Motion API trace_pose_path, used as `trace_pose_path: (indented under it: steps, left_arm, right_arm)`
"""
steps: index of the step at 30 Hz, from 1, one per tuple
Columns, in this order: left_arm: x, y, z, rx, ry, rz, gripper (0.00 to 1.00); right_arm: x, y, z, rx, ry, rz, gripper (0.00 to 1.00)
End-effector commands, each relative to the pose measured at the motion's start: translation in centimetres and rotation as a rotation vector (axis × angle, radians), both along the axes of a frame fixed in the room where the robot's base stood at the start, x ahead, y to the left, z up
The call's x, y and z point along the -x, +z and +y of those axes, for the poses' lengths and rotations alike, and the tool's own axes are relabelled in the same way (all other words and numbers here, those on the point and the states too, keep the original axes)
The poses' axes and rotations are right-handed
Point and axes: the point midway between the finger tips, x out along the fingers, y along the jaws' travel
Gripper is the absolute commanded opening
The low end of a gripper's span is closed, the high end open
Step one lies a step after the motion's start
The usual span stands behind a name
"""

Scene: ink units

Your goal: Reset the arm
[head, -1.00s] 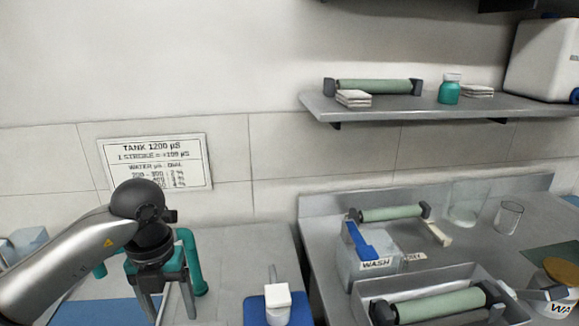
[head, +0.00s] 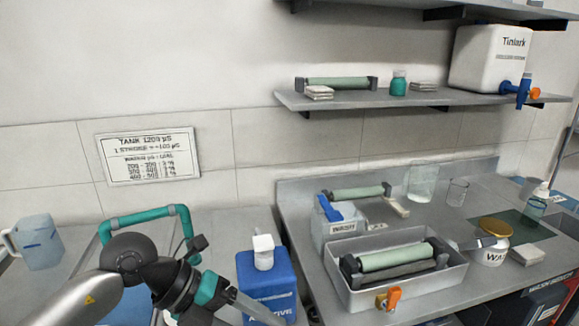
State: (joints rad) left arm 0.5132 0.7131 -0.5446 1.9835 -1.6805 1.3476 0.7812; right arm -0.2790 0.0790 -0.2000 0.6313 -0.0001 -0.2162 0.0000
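My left arm comes in from the lower left, and my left gripper (head: 243,309) points down and right at the bottom edge. One pale finger shows beside its teal part; the finger gap is cut off or hidden, so I cannot tell whether it is open. It is in front of a blue container (head: 266,282) with a white cap, and I cannot tell if they touch. My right gripper is not in view.
A teal pipe frame (head: 150,214) stands behind my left arm, with a clear jug (head: 38,243) farther left. A grey tray (head: 404,288) holding a green roller (head: 395,257) is to the right. A wall shelf (head: 430,98) holds a white tank (head: 490,58).

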Motion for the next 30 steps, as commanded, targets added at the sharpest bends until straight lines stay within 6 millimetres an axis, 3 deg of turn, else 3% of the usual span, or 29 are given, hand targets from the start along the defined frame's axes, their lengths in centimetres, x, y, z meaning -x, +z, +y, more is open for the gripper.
trace_pose_path:
  steps: [1, 3, 8, 13, 17, 20, 23, 26, 30]
  left_arm:
    - [0.6, 1.2, -2.3, 0.128, -0.003, -0.008, 0.72]
    - [0.9, 3.5, -4.8, 0.304, 0.011, -0.026, 0.72]
    - [0.9, 9.3, -7.8, 0.686, 0.114, -0.046, 0.72]
    - [-0.8, 14.6, -6.9, 1.042, 0.329, -0.036, 0.72]
    - [-2.9, 16.7, -4.0, 1.262, 0.559, -0.005, 0.72]
    - [-4.5, 16.8, -1.0, 1.39, 0.771, 0.035, 0.72]
    - [-5.9, 15.4, 2.4, 1.477, 1.006, 0.091, 0.72]
    - [-6.7, 12.5, 5.7, 1.517, 1.256, 0.163, 0.72]
    - [-6.2, 6.7, 9.7, 1.486, 1.617, 0.296, 0.72]
  right_arm:
    - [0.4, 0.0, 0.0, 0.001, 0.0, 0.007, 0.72]
    - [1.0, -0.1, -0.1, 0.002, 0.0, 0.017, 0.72]
    - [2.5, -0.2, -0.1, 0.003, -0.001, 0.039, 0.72]
    - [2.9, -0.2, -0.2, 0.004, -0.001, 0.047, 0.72]
    - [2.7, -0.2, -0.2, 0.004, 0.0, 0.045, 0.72]
    - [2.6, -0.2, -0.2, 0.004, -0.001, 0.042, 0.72]
    - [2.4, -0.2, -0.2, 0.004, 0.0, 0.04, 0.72]
    - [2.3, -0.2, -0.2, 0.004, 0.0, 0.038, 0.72]
    - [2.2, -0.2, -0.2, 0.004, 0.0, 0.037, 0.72]
